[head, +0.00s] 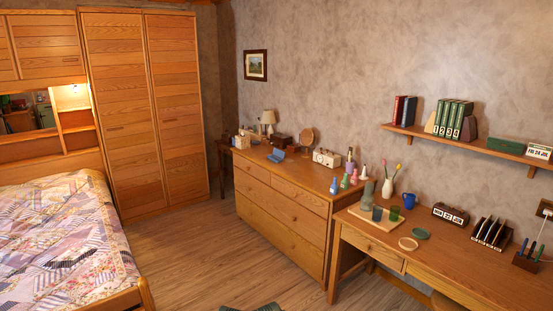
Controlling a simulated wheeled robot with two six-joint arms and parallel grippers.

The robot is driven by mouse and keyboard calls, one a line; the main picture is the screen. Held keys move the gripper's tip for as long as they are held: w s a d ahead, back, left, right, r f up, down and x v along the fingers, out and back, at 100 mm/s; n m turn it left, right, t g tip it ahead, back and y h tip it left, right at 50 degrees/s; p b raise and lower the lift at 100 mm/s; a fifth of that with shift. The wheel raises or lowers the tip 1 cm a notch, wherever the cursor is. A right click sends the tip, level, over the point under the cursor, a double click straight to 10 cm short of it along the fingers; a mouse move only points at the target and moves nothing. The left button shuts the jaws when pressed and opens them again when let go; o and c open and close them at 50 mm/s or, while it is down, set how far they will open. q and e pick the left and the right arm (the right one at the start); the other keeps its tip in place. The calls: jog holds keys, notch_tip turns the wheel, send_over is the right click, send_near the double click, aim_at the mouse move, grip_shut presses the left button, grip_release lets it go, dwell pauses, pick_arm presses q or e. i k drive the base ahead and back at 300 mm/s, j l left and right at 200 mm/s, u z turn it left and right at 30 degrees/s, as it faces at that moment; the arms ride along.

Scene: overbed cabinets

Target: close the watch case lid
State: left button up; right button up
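A small blue item (277,155), perhaps a case with its lid raised, is on top of the wooden dresser (283,200) near its front edge. A dark brown box (283,139) stands behind it against the wall and looks shut. Both are far off and small, so I cannot tell for certain which is the watch case or how its lid stands. Neither of my grippers is in view.
A white radio-like box (327,158), a round wooden-framed mirror (307,137) and a lamp (268,119) share the dresser top. A desk (440,255) with many items stands at right, a bed (65,240) at left. The floor (190,250) between is mostly clear.

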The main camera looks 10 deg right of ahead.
aim_at(278, 152)
jog(key=i+z, duration=0.15)
jog(key=i, duration=4.2)
jog(key=i+u, duration=0.35)
jog(key=u, duration=0.2)
